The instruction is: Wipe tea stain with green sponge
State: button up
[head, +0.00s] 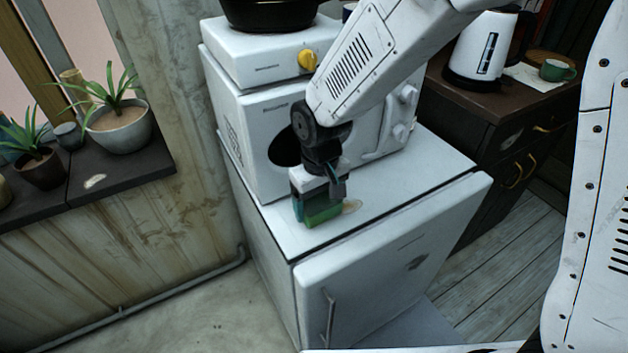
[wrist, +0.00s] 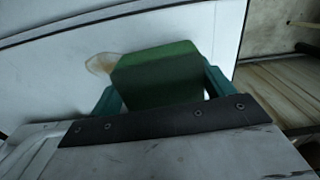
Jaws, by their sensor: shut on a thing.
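The green sponge (head: 322,213) is held between the fingers of my gripper (head: 318,194), low over the front part of the white fridge top. Whether the sponge touches the surface is hard to tell. The tea stain (head: 351,206) is a brownish patch on the fridge top, just right of the sponge in the head view. In the wrist view the sponge (wrist: 158,75) sits between the two teal fingers of my gripper (wrist: 162,92). The stain (wrist: 101,64) shows there at the sponge's upper left, partly hidden behind it.
The white fridge (head: 385,275) has a microwave (head: 262,115) at its back, close behind my gripper, with a small stove (head: 258,58) on top. A dark cabinet at right holds a kettle (head: 480,48) and green cup (head: 557,70). Potted plants (head: 118,125) stand on the left sill.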

jog(key=shift+s+a+r, duration=0.15)
jog(key=shift+r, duration=0.65)
jog(key=shift+a+r, duration=0.15)
jog(key=shift+r, duration=2.45)
